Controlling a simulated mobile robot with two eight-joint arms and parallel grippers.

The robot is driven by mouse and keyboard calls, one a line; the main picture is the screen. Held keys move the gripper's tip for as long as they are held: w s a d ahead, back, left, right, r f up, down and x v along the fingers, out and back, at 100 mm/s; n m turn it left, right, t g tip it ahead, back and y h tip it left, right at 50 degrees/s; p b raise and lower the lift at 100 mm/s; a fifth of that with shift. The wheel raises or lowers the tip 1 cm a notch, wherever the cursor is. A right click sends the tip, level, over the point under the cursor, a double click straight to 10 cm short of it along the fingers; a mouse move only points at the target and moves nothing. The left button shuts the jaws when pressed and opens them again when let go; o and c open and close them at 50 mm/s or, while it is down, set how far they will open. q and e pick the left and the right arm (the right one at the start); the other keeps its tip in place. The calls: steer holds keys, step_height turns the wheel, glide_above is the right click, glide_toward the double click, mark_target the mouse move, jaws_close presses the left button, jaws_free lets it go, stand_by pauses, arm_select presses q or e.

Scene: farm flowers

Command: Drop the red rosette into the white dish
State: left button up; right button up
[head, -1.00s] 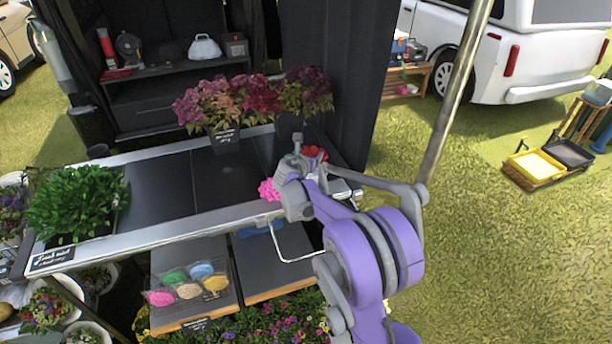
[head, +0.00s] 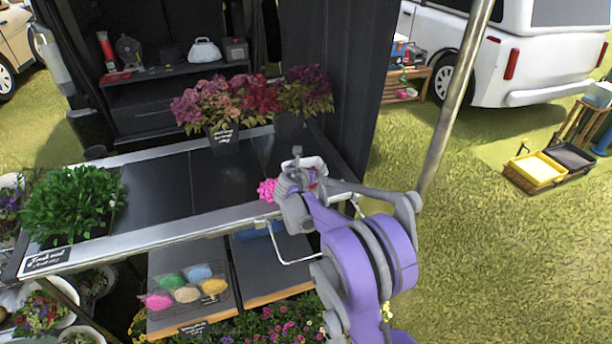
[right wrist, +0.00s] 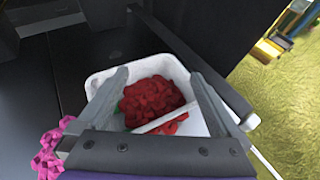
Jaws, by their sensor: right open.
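The red rosette (right wrist: 155,100) lies inside the white dish (right wrist: 103,84) in the right wrist view. A white strip crosses its lower part, with more red showing below it. My right gripper (right wrist: 160,76) is open, one finger on each side of the rosette, over the dish. In the head view my right gripper (head: 297,163) is at the right end of the dark table, and the dish (head: 317,163) shows partly behind it. The rosette is mostly hidden there. My left gripper is in neither view.
A pink rosette (head: 267,189) sits beside the gripper on the table's front edge. Potted flowers (head: 228,105) stand at the table's back, and a leafy green plant (head: 72,202) at its left. The dark table middle (head: 155,195) is clear. A metal pole (head: 455,95) rises at right.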

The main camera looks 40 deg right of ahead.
steer(key=v, duration=1.1)
steer(key=shift+w+d+r, duration=0.1)
steer(key=s+a+f+m+g+y+p, duration=0.1)
steer(key=s+a+m+y, duration=0.4)
steer(key=s+a+m, duration=0.7)
steer(key=s+a+f+m+g+y+p, duration=0.1)
steer(key=s+a+m+y+p, duration=0.3)
steer(key=s+a+m, duration=0.8)
steer(key=s+m+g+y, duration=0.1)
steer(key=s, duration=0.4)
steer(key=shift+a+m+y, duration=0.15)
steer(key=shift+m+y, duration=0.15)
steer(key=shift+y, duration=0.1)
